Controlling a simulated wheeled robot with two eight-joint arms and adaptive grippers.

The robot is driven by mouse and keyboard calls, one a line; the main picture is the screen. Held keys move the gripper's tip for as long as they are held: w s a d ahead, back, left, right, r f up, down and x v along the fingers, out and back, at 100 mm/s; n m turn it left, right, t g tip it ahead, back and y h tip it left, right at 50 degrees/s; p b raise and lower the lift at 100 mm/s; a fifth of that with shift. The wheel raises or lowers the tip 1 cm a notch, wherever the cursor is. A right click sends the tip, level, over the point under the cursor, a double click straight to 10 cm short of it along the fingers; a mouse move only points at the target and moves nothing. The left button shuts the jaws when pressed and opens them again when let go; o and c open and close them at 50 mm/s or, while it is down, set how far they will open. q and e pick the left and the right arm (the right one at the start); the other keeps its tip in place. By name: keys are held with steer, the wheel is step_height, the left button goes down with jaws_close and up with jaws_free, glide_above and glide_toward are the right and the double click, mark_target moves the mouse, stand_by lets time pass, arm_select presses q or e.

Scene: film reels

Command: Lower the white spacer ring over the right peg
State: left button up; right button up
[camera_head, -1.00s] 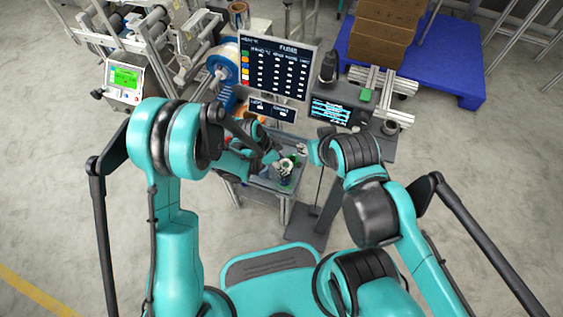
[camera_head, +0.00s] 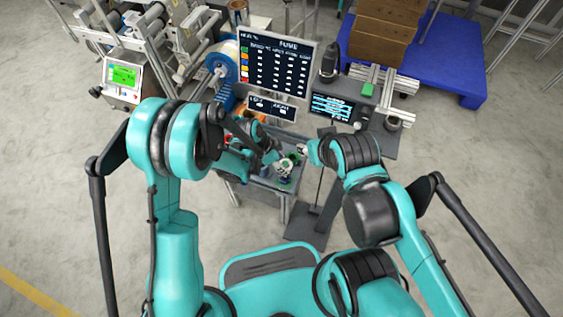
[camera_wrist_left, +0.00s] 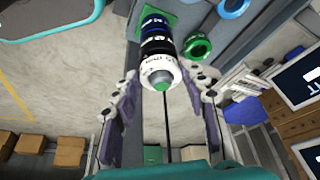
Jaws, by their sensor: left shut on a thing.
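The white spacer ring (camera_wrist_left: 160,66) shows in the left wrist view around a grey cone-ended peg with a green tip (camera_wrist_left: 160,89). Black and blue rings (camera_wrist_left: 156,34) sit farther down the same peg, on a green base (camera_wrist_left: 157,10). I cannot tell whether the white ring touches the black one. My left gripper (camera_wrist_left: 161,77) is shut on the white ring, with one finger on each side. In the head view my left gripper (camera_head: 279,161) is small beside the white ring (camera_head: 287,165). My right arm's end is too small to read its fingers.
A green ring (camera_wrist_left: 198,46) lies right of the stack, with a blue ring (camera_wrist_left: 234,7) beyond. A board of text (camera_head: 274,68) and a dark display (camera_head: 331,106) stand behind the work table (camera_head: 262,187). A blue pallet (camera_head: 437,68) with boxes is at the back right.

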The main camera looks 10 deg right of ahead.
arm_select(q)
steer(key=shift+f+b, duration=0.35)
steer(key=shift+f, duration=0.1)
steer(key=o, duration=1.2)
steer(key=v, duration=1.2)
steer(key=shift+r, duration=0.1)
